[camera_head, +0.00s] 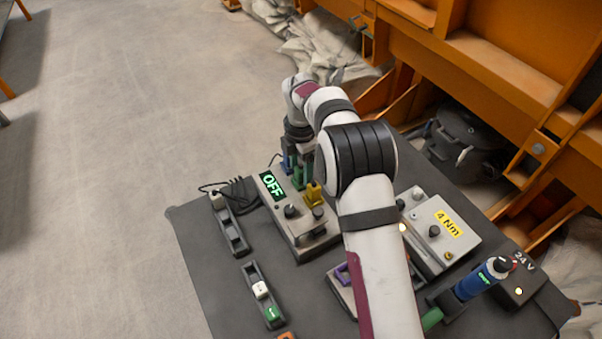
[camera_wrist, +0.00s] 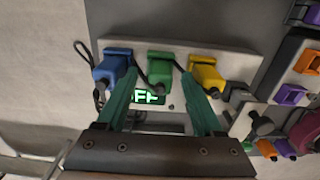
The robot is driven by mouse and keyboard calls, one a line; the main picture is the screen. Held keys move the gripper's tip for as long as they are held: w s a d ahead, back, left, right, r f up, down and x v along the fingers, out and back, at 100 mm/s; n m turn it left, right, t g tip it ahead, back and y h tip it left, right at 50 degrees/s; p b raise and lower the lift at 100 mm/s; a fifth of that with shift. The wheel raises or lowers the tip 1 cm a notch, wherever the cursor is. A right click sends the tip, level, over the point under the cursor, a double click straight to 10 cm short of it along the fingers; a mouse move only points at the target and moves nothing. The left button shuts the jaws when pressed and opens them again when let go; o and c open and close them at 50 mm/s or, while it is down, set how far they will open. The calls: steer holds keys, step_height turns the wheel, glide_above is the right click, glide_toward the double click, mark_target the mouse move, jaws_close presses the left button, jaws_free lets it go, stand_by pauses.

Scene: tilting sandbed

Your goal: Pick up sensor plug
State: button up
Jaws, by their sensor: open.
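In the wrist view a blue plug (camera_wrist: 113,65), a green plug (camera_wrist: 160,70) and a yellow plug (camera_wrist: 205,75) stand in a row on a light grey box with a lit "OFF" display (camera_wrist: 150,97). Dark cables run from the plugs. I cannot tell by label which is the sensor plug. My gripper (camera_wrist: 158,78) is open, its teal fingers on either side of the green plug in the picture; contact cannot be told. In the head view the yellow plug (camera_head: 313,193) and the box (camera_head: 303,236) show; my gripper (camera_head: 298,160) is at the box's far end, partly hidden by my wrist.
A dark table (camera_head: 205,285) carries two slotted holders (camera_head: 229,225) (camera_head: 263,296) at left, a grey "4 Nm" box (camera_head: 437,232), a blue tool (camera_head: 480,278) and a "24 V" box (camera_head: 518,285) at right. Orange steelwork (camera_head: 500,75) stands behind. The floor at left is clear.

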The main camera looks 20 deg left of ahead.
jaws_close()
steer(key=shift+r, duration=0.1)
stand_by(0.4)
